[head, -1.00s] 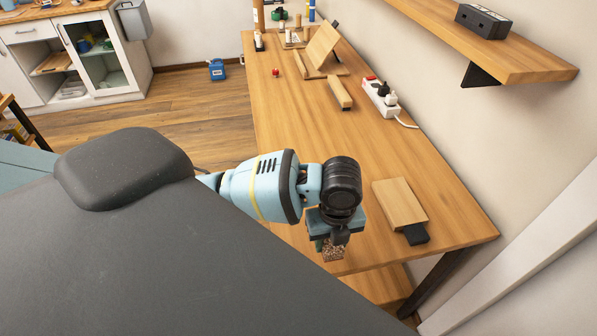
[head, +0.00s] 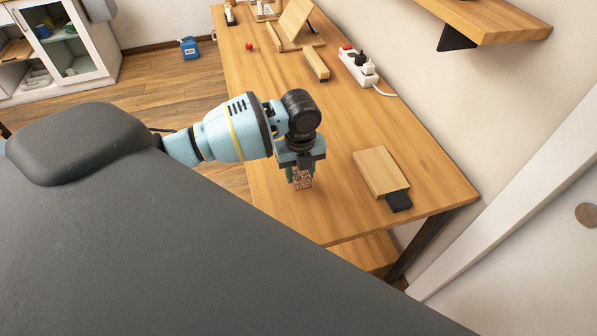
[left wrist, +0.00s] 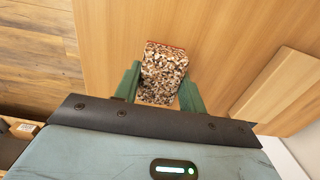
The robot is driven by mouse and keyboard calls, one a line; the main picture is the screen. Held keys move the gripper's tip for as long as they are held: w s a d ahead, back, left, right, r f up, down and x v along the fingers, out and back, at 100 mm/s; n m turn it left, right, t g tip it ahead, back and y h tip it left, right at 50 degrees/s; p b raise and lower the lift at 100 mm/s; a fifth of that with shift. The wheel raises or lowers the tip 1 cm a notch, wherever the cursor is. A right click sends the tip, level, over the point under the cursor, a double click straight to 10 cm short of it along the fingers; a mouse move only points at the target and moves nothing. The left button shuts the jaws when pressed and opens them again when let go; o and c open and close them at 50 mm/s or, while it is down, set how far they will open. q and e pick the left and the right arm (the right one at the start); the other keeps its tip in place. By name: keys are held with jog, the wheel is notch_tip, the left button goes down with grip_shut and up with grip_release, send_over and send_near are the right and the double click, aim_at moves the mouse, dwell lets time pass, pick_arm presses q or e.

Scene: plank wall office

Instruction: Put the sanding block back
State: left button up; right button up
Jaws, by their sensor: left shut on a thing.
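The sanding block (left wrist: 163,75) has a speckled brown and white face with a thin red edge. It sits between the two green fingers of my left gripper (left wrist: 160,88) in the left wrist view. In the head view my left gripper (head: 301,178) is shut on the sanding block (head: 304,183), above the near part of the wooden table (head: 330,120). Whether the block touches the tabletop is hard to tell. My right gripper is not in view.
A wooden board with a black end (head: 380,172) lies to the right of the gripper. A small wooden bar (head: 317,65), a white power strip (head: 357,68), a red knob (head: 249,46) and a wooden stand (head: 292,25) are farther back. A shelf (head: 500,20) juts from the right wall.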

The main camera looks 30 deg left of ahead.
aim_at(298, 173)
pick_arm(q)
jog(key=shift+w+a+f, duration=0.1)
jog(key=shift+w+a, duration=0.8)
notch_tip(298, 173, down, 4)
jog(key=shift+r, duration=0.25)
jog(key=shift+f, duration=0.15)
jog(key=o, duration=0.9)
notch_tip(298, 173, up, 12)
jog(key=shift+r+p, duration=0.15)
jog(key=shift+p, duration=0.2)
